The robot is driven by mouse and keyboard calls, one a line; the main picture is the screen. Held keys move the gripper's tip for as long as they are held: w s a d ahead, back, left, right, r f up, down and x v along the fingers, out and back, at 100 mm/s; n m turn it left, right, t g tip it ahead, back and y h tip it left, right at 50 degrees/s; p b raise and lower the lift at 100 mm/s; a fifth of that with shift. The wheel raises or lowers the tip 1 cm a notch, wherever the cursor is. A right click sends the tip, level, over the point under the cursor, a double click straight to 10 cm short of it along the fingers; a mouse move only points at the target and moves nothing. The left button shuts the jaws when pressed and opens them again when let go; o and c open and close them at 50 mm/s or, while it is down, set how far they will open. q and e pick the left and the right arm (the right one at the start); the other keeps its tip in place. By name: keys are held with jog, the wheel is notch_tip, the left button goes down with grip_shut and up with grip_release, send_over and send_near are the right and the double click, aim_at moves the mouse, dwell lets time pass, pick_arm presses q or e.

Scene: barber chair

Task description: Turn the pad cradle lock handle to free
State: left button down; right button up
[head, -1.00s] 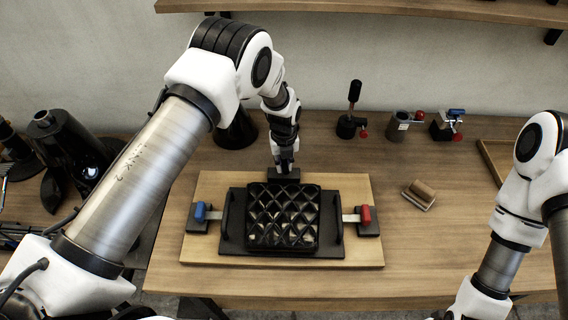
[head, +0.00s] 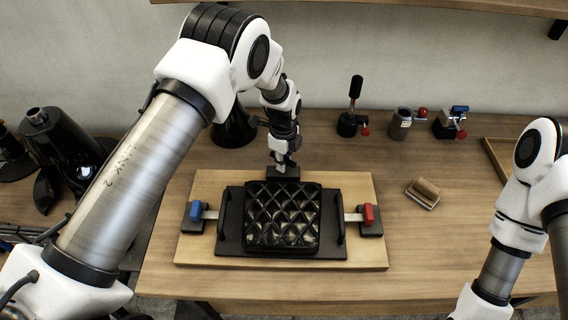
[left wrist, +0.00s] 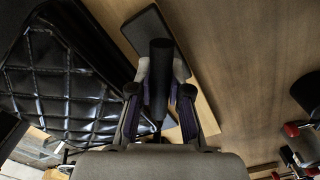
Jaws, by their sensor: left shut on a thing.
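The black quilted pad (head: 283,215) lies in its dark cradle (head: 232,238) on a light wooden board (head: 190,252). At the back edge of the board is a black base block (head: 296,173), and it also shows in the left wrist view (left wrist: 150,31). My left gripper (head: 283,163) points down over this block. In the left wrist view its fingers (left wrist: 160,95) are shut around a black round handle (left wrist: 161,62). The handle's exact angle on the block cannot be read. My right gripper is out of view; only my right arm shows.
A blue-handled clamp (head: 197,210) stands left of the cradle and a red-handled clamp (head: 368,214) right of it. A wooden-backed brush or block (head: 424,192) lies to the right. Several small fixtures (head: 400,124) stand behind. The front table strip is clear.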

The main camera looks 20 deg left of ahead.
pick_arm(q)
jog(key=n, duration=0.1)
jog(key=n+b, duration=0.1)
jog(key=n, duration=0.3)
jog(key=shift+s+f, duration=0.1)
jog(key=shift+f, duration=0.2)
jog(key=shift+a+n+b, duration=0.1)
jog(key=shift+n+b, duration=0.5)
jog(key=shift+n, duration=1.2)
jog(key=shift+r, duration=0.1)
jog(key=c, duration=1)
grip_release()
jog(key=shift+r, duration=0.1)
notch_tip(320, 180, up, 12)
jog(key=shift+f, duration=0.1)
